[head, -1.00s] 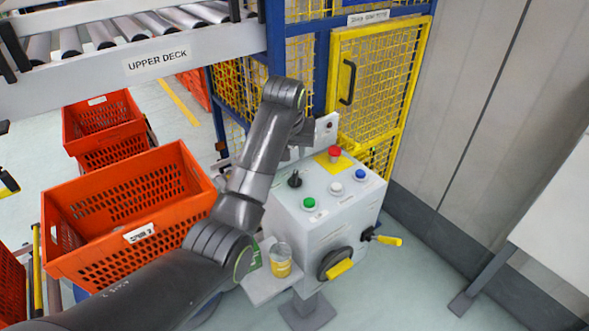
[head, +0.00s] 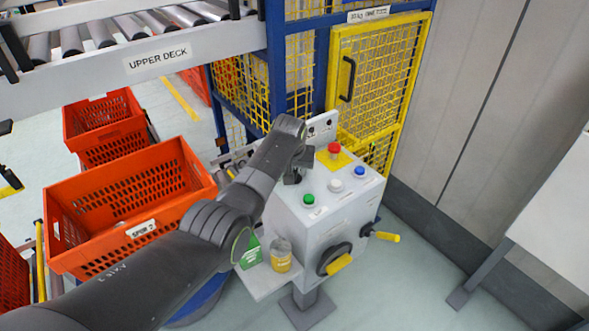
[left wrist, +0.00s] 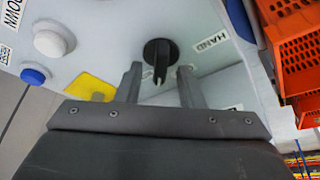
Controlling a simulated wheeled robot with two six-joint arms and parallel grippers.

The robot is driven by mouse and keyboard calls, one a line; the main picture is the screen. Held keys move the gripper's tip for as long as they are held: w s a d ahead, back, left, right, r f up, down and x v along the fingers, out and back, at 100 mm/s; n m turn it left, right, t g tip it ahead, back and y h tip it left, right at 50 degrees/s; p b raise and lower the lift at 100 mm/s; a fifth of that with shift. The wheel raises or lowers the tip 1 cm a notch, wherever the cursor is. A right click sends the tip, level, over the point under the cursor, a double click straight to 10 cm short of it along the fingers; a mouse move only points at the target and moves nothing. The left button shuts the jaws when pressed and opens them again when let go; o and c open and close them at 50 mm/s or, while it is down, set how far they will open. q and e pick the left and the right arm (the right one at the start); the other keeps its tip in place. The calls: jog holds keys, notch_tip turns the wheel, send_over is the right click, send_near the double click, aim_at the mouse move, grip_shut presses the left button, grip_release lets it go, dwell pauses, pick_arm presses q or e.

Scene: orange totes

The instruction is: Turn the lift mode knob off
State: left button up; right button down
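The lift mode knob (left wrist: 158,52) is a black rotary knob on the light grey top of the control box (head: 330,225). In the left wrist view its narrow grip points down toward my gripper, and a HAND label (left wrist: 211,42) lies to its right. My left gripper (left wrist: 160,84) is open, with one finger on each side of the knob's grip and gaps still showing; it does not hold it. In the head view my left gripper (head: 293,177) is over the knob's corner of the box, and I cannot pick the knob out clearly.
Near the knob are green (head: 308,199), white (head: 335,185) and blue (head: 360,173) buttons and a red button (head: 334,150) on a yellow plate. A yellow cup-like container (head: 281,258) stands on a side shelf. An orange tote (head: 130,200) is left, close to my arm.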

pick_arm(q)
jog(key=shift+f, duration=0.1)
jog(key=shift+c, duration=0.4)
grip_shut()
jog(key=shift+n, duration=0.3)
jog(key=shift+d+f+n+y+b, duration=0.1)
jog(key=shift+n+y+b, duration=0.2)
jog(key=shift+n+b, duration=0.25)
jog(key=shift+f+n+y+b, duration=0.1)
jog(key=shift+n+y+b, duration=0.3)
jog(key=shift+n, duration=0.45)
jog(key=n+b, duration=0.2)
jog(key=b, duration=0.1)
jog(key=n+y+b, duration=0.1)
jog(key=n+b, duration=0.1)
jog(key=b, duration=0.2)
jog(key=shift+n+y, duration=0.3)
jog(key=shift+n+g+b, duration=0.4)
jog(key=shift+n+b, duration=0.1)
jog(key=shift+b, duration=0.35)
